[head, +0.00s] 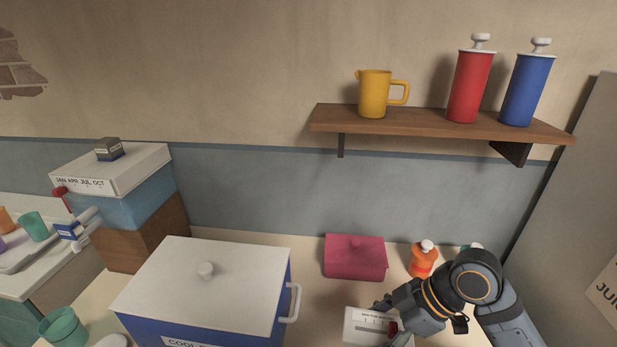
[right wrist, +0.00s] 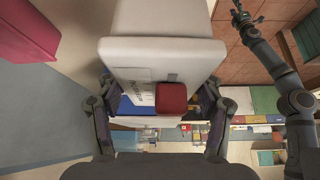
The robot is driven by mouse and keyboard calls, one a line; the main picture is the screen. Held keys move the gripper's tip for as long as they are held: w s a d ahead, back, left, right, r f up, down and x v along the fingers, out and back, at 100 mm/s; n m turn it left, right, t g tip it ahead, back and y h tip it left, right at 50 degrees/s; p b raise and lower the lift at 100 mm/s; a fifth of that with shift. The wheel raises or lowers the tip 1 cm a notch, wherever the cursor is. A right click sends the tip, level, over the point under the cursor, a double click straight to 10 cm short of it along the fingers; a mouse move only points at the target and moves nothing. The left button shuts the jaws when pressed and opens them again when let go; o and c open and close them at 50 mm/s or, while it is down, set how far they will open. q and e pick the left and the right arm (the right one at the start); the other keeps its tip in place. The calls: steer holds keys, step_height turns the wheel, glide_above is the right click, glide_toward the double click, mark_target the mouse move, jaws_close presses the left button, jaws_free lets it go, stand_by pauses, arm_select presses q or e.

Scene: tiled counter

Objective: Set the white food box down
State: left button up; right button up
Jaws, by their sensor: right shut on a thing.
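The white food box (head: 362,327) is at the bottom of the head view, right of centre, with a printed label and a red part on its front. My right gripper (head: 388,304) is shut on it. In the right wrist view the box (right wrist: 160,50) sits between the two fingers, and the red part (right wrist: 171,98) faces the camera. The box's underside is hidden, so I cannot tell whether it touches the counter. My left gripper (right wrist: 241,14) shows small at the top of the right wrist view, away from the box; its jaws are unclear.
A pink box (head: 355,259) stands behind the white box, with an orange bottle (head: 423,262) to its right. A large blue cooler with a white lid (head: 215,285) stands to the left. A wall shelf (head: 435,123) holds a yellow jug and two dispensers. Bare counter (head: 318,300) lies between cooler and box.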

mark_target(386, 313)
steer(key=w+d+r+m+t, duration=0.1)
steer(key=m, duration=0.1)
steer(key=w+d+r+m+t, duration=0.1)
steer(key=r, duration=0.1)
steer(key=shift+w+d+r+m+h, duration=0.15)
steer(key=shift+w+d+m+h, duration=0.1)
steer(key=shift+w+m+h, duration=0.15)
